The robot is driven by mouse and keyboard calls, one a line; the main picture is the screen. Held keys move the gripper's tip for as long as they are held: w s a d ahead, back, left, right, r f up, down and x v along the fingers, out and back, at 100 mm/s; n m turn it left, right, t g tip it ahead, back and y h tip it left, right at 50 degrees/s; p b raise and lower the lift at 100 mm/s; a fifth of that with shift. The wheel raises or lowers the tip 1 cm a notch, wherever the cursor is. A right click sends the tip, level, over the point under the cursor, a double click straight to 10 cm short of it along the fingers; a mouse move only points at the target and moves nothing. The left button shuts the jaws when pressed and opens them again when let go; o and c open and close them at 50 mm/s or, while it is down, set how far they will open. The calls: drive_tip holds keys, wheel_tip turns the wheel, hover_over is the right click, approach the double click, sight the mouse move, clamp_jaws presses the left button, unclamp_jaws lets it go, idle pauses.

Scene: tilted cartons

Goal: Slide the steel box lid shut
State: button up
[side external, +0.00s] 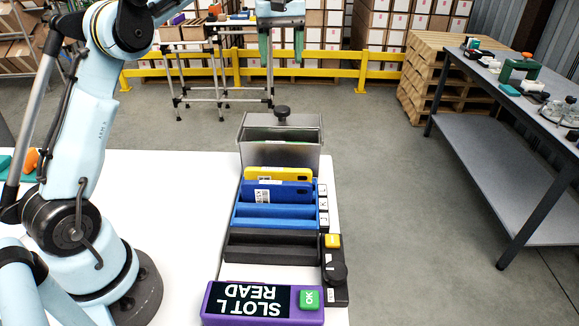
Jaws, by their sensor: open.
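The steel box (270,156) stands at the far end of the row on the white table. Its top is at least partly open, and a dark green interior shows behind the front wall. The lid's black knob (282,113) stands up at the far side of the box; how far the lid covers the top is hard to tell. My gripper (282,58) is at the top of the view, above and apart from the knob. Its two green fingers are spread and point down, with nothing between them.
In front of the box, a blue rack (276,217) with lettered slots holds a yellow phone (302,174) and a blue phone (292,190). Nearer are a black tray (275,247), a black knob unit (335,275) and a purple display (222,305) reading "SLOT L READ".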

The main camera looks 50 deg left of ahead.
sight(281, 107)
wheel_tip(281, 107, down, 12)
drive_tip(key=shift+w+a+f, duration=0.1)
drive_tip(key=shift+a+f, duration=0.05)
drive_tip(key=shift+f, duration=0.05)
idle(0.7)
drive_tip(key=shift+c, duration=0.5)
clamp_jaws()
